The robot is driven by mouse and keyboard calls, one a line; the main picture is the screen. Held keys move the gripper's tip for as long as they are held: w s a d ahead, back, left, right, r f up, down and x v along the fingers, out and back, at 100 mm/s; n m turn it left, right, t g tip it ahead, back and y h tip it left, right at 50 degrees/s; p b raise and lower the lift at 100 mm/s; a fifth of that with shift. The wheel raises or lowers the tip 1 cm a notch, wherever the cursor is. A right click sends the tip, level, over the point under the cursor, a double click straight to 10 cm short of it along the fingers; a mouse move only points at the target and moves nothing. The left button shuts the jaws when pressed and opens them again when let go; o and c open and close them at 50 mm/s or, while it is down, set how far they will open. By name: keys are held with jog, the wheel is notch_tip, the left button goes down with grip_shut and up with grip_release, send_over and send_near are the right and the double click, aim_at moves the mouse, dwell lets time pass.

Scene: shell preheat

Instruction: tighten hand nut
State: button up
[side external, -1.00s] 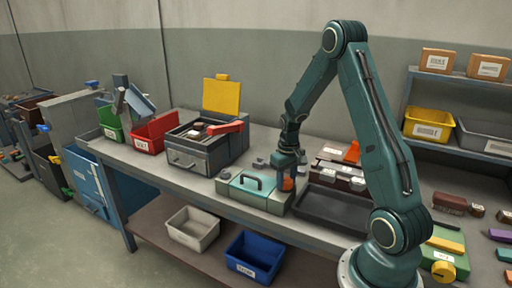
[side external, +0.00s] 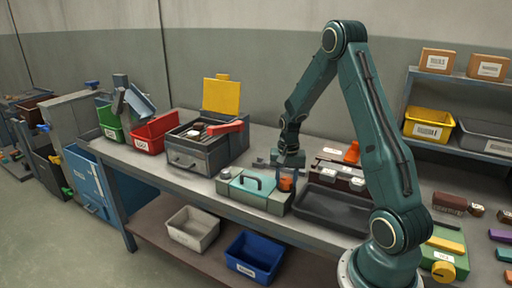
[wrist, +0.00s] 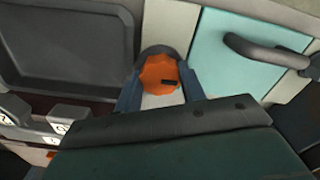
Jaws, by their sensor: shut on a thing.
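The orange hand nut (side external: 287,184) is at the right end of the grey fixture with the teal plate (side external: 246,190) and dark handle. In the wrist view, the round orange nut (wrist: 158,72) has a small dark mark on its top. My gripper (side external: 287,182) points down over it, with a blue-grey finger on each side. In the wrist view, the fingers of my gripper (wrist: 160,88) are shut on the nut. The thread under the nut is hidden.
A dark empty tray (side external: 335,207) lies right of the nut. A grey box with a raised yellow lid (side external: 221,96) and red handle stands to the left.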

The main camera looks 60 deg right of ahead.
aim_at(286, 181)
dwell(0.4)
jog(key=o, duration=1)
jog(key=shift+r, duration=0.15)
notch_tip(286, 181, up, 14)
jog(key=shift+f, duration=0.2)
